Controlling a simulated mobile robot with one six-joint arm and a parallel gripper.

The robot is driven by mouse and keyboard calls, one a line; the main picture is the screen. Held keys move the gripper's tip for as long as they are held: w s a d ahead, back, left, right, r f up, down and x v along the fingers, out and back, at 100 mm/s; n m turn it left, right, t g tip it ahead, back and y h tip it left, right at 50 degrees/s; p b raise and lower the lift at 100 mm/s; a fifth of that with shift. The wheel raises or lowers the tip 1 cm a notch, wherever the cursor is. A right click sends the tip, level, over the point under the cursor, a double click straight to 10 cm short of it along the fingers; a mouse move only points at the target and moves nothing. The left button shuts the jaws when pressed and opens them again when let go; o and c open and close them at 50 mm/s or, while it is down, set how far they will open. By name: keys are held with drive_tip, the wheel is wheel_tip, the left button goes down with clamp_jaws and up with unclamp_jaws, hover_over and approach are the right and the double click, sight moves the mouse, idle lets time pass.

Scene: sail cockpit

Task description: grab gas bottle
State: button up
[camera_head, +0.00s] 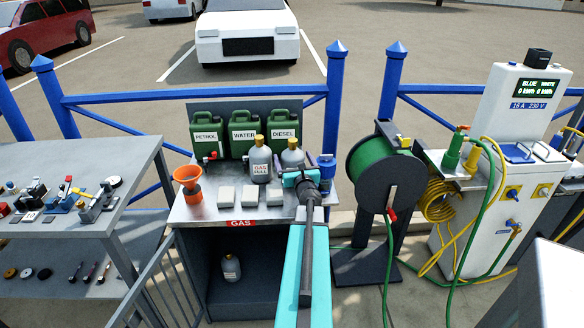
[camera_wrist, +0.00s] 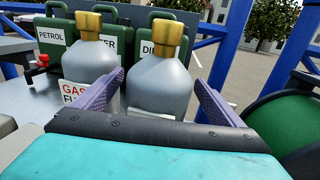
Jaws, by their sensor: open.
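Two grey gas bottles with gold caps stand upright side by side on the metal table. The left gas bottle (camera_head: 260,165) carries a "GAS FULL" label and also shows in the wrist view (camera_wrist: 88,68). The right gas bottle (camera_head: 292,158) is partly hidden by my gripper (camera_head: 300,178) in the head view. In the wrist view, this right bottle (camera_wrist: 158,88) stands between the two spread purple fingers of my gripper (camera_wrist: 160,78). The left finger overlaps the gap between the bottles. I cannot tell whether either finger touches. A third grey bottle (camera_head: 231,269) stands on the lower shelf.
Green cans marked petrol (camera_head: 207,136), water (camera_head: 244,134) and diesel (camera_head: 285,134) stand behind the bottles. An orange funnel (camera_head: 188,178) and several pale blocks (camera_head: 225,196) share the table (camera_head: 200,216). A green hose reel (camera_head: 385,175) stands close on the right.

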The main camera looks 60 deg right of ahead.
idle(0.4)
drive_tip(key=c, duration=1.8)
drive_tip(key=shift+c, duration=0.2)
drive_tip(key=shift+r, duration=0.2)
